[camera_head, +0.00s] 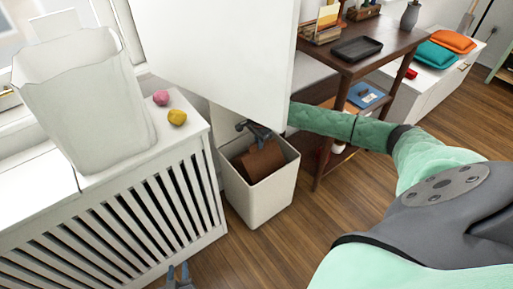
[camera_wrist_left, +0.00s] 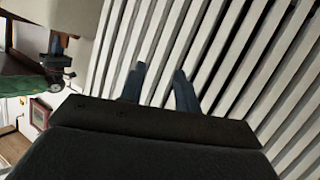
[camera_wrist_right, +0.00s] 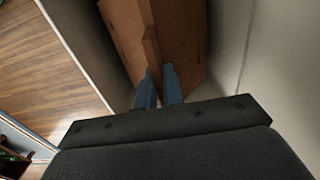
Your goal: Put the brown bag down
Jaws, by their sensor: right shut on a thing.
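The brown bag (camera_head: 264,162) is inside a white bin (camera_head: 245,203), below the level of its rim, and looks tilted. My right gripper (camera_head: 257,130) reaches down into the bin from above. In the right wrist view its fingers (camera_wrist_right: 159,75) are shut on the bag's upper edge, and the bag (camera_wrist_right: 187,40) hangs beside the pale bin wall (camera_wrist_right: 240,60). Whether the bag touches the bin floor is hidden. My left gripper (camera_head: 180,276) is low at the front, before the slatted cabinet; in the left wrist view its fingers (camera_wrist_left: 158,75) are apart and empty.
A white slatted cabinet (camera_head: 150,225) bears a pale crinkled container (camera_head: 85,105), a pink ball (camera_head: 161,97) and a yellow ball (camera_head: 177,117). A white panel (camera_head: 225,50) overhangs the bin. A dark wooden shelf table (camera_head: 385,42) stands behind. Wooden floor (camera_head: 300,225) is clear in front.

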